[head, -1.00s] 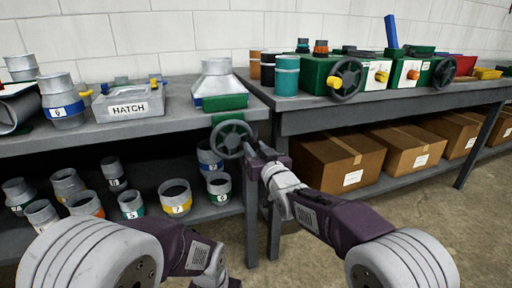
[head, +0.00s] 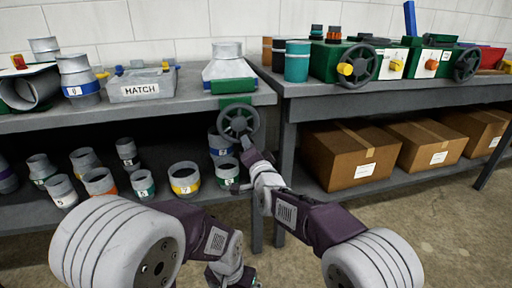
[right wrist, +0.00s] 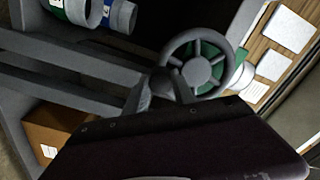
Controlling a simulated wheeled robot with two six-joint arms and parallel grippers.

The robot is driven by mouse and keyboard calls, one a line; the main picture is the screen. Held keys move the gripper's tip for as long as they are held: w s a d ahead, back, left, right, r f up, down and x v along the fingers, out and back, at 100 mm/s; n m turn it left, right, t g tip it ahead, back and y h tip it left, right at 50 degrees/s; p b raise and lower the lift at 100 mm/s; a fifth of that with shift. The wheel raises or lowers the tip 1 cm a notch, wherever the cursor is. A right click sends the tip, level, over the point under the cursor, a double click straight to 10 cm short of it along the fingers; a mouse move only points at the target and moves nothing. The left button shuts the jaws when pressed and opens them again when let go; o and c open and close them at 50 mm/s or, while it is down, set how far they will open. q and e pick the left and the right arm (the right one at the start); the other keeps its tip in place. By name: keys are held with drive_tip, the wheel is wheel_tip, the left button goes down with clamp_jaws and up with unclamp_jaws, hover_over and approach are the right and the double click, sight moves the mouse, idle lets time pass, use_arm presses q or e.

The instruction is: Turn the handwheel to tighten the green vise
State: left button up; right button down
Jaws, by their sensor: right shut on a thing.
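The green vise (head: 236,101) is mounted at the front edge of the left bench, below a grey duct piece. Its dark grey spoked handwheel (head: 238,122) faces me; it also shows in the right wrist view (right wrist: 197,68), with green behind the spokes. My right gripper (head: 246,146) is at the lower right of the wheel and shut on its rim. In the right wrist view its fingers (right wrist: 163,92) reach the wheel's near edge. My left arm is low in the head view; its wrist is at the bottom edge, and its fingers do not show.
A grey HATCH box (head: 140,84) and duct pieces stand on the left bench. Several labelled collars (head: 184,177) fill its lower shelf. A bench leg stands close behind my right gripper.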

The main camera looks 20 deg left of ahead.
sight(219, 126)
drive_tip(key=s+a+m+b, duration=0.1)
drive_tip(key=m, duration=0.2)
drive_tip(key=s+a+m+b, duration=0.1)
drive_tip(key=a+m, duration=0.1)
drive_tip(key=m, duration=0.2)
drive_tip(key=s+a+m+b, duration=0.1)
drive_tip(key=m, duration=0.3)
drive_tip(key=shift+a+r+b, duration=0.1)
drive_tip(key=shift+a+b, duration=0.2)
drive_tip(key=shift+a, duration=0.05)
drive_tip(key=r+m, duration=0.1)
drive_tip(key=m, duration=0.1)
drive_tip(key=s+a+m, duration=0.1)
drive_tip(key=m, duration=0.1)
drive_tip(key=r+m, duration=0.1)
drive_tip(key=m, duration=0.1)
drive_tip(key=shift+s+a+r, duration=0.2)
drive_tip(key=shift+a+r, duration=0.1)
drive_tip(key=shift+a, duration=0.1)
drive_tip(key=m, duration=0.1)
drive_tip(key=r+m, duration=0.1)
drive_tip(key=m, duration=0.1)
drive_tip(key=shift+s+a+r+m, duration=0.1)
drive_tip(key=shift+a+r+m, duration=0.1)
drive_tip(key=shift+r+m, duration=0.75)
drive_tip(key=shift+m, duration=0.45)
